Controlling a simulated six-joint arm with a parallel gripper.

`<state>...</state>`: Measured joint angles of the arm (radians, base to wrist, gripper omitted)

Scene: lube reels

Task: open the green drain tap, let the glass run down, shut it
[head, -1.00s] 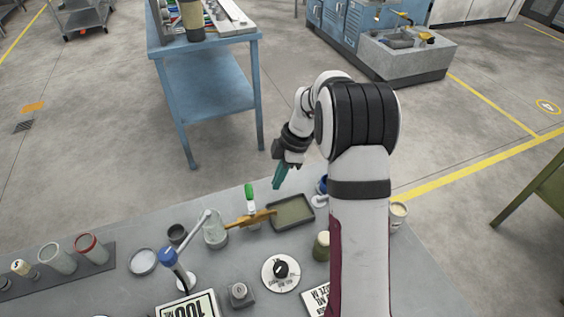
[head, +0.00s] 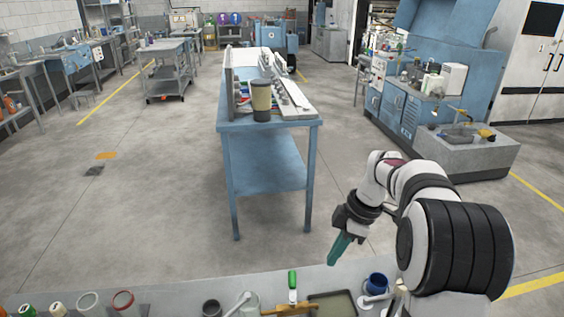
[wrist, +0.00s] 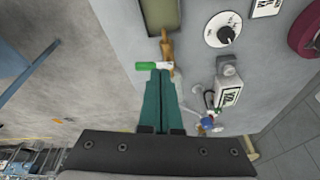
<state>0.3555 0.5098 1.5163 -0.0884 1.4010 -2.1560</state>
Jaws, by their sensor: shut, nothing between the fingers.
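The drain tap's green handle (head: 292,278) points away from me at the bench's far edge, crosswise to the brass-coloured pipe (head: 290,310) at its white base. In the wrist view the green handle (wrist: 145,66) lies just beyond my fingertips, pointing left. A clear glass (head: 250,303) stands left of the tap, cut off by the frame's bottom; its level cannot be told. My gripper (head: 333,262) has teal fingers pressed together, empty, pointing down, right of the handle in the head view. It also shows in the wrist view (wrist: 163,74), where it covers part of the bench.
Several jars stand at the bench's left. The wrist view shows a dial (wrist: 222,30) and a small metal block (wrist: 228,75). A blue table (head: 270,125) stands beyond the bench.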

